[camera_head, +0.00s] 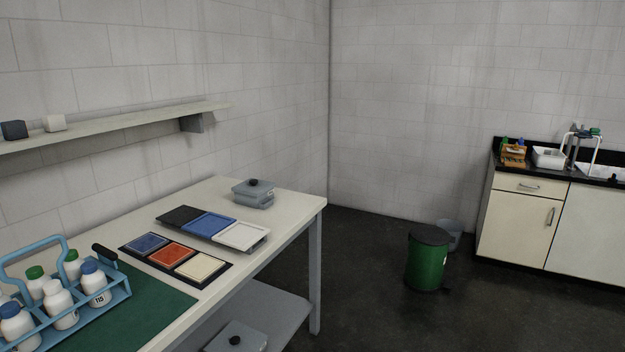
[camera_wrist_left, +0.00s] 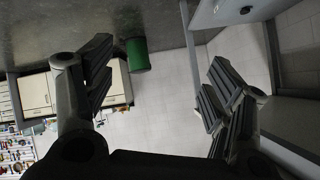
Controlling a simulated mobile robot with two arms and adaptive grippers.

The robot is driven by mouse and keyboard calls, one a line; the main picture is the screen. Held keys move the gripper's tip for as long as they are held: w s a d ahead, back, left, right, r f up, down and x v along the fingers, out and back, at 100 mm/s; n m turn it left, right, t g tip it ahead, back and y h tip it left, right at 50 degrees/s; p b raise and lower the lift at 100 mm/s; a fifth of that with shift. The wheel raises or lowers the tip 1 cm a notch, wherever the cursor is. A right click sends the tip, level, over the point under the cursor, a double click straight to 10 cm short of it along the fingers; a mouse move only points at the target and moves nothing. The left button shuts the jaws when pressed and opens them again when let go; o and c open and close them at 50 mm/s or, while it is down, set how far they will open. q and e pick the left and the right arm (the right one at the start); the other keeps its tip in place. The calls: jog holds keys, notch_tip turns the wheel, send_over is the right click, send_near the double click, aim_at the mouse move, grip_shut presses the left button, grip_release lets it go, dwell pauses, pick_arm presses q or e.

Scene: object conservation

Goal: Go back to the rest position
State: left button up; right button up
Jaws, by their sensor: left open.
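My left gripper (camera_wrist_left: 157,72) shows in the left wrist view, with its two ridged fingers spread wide apart. My right gripper is in neither view.
A white table (camera_head: 290,193) holds a blue bottle carrier (camera_head: 118,290), a tray of coloured squares (camera_head: 128,252), another coloured tray (camera_head: 262,243) and a grey lidded box (camera_head: 253,199). A shelf (camera_head: 130,119) is above. A green bin (camera_head: 427,262) stands on open floor.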

pick_arm(q)
jog(key=s+a+f+n+g+y, duration=0.1)
jog(key=s+f+n+g+y, duration=0.1)
jog(key=s+f, duration=0.55)
jog(key=s+a+f+n+g+y, duration=0.15)
jog(key=s+f, duration=0.35)
jog(key=s, duration=0.5)
jog(key=s+f+n+g+b, duration=0.1)
jog(key=s+f+g, duration=0.1)
jog(key=s, duration=0.9)
jog(key=s+f+n+g+b, duration=0.1)
jog(key=s+f+n+g, duration=0.1)
jog(key=s, duration=1)
notch_tip(320, 180, down, 2)
jog(key=shift+s+d+f+g+y, duration=0.25)
jog(key=shift+d+g+y, duration=0.1)
jog(key=shift+g, duration=0.4)
